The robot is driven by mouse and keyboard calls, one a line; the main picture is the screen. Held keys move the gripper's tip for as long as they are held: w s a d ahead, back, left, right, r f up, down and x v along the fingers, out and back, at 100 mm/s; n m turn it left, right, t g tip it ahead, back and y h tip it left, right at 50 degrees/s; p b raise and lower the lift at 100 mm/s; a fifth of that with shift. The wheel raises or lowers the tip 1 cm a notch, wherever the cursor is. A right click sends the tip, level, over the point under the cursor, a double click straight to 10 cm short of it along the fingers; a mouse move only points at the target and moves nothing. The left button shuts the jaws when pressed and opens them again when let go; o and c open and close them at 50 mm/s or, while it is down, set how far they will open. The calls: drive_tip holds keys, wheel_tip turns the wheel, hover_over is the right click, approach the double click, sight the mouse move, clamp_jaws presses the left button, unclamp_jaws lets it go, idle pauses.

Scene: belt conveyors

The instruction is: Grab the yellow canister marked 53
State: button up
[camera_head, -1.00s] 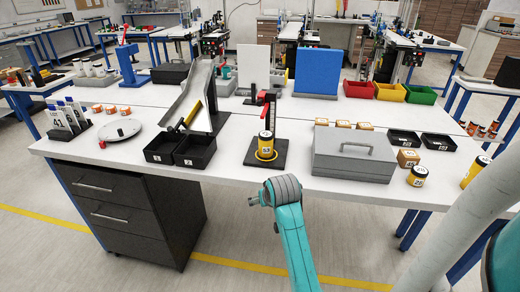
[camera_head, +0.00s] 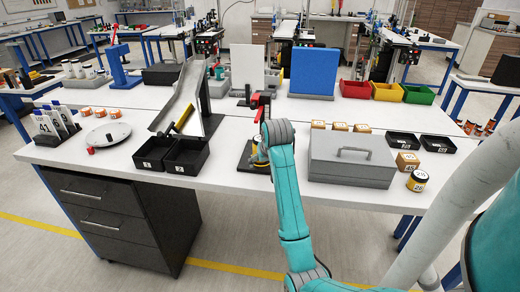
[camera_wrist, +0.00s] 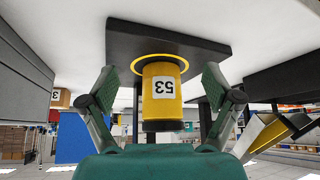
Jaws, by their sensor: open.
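The yellow canister marked 53 (camera_wrist: 161,84) shows in the wrist view, which is upside down. It stands on a black base plate (camera_wrist: 168,38) with a yellow ring around its foot. My gripper (camera_wrist: 160,85) is open, with one finger on each side of the canister. A gap shows between each finger and the canister. In the head view the canister (camera_head: 258,152) is mostly hidden behind my arm, and the black base plate (camera_head: 245,163) shows beside it. My fingers are hidden there.
A grey metal box (camera_head: 350,173) stands right of the canister. Two black bins (camera_head: 170,154) and a grey chute (camera_head: 183,98) stand to its left. Behind it is a stand with a red part (camera_head: 258,100).

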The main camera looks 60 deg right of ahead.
drive_tip(key=w+d, duration=0.5)
drive_tip(key=shift+w+d+f, duration=0.2)
drive_tip(key=shift+f, duration=0.3)
drive_tip(key=c, duration=1.5)
drive_tip(key=shift+r, duration=0.15)
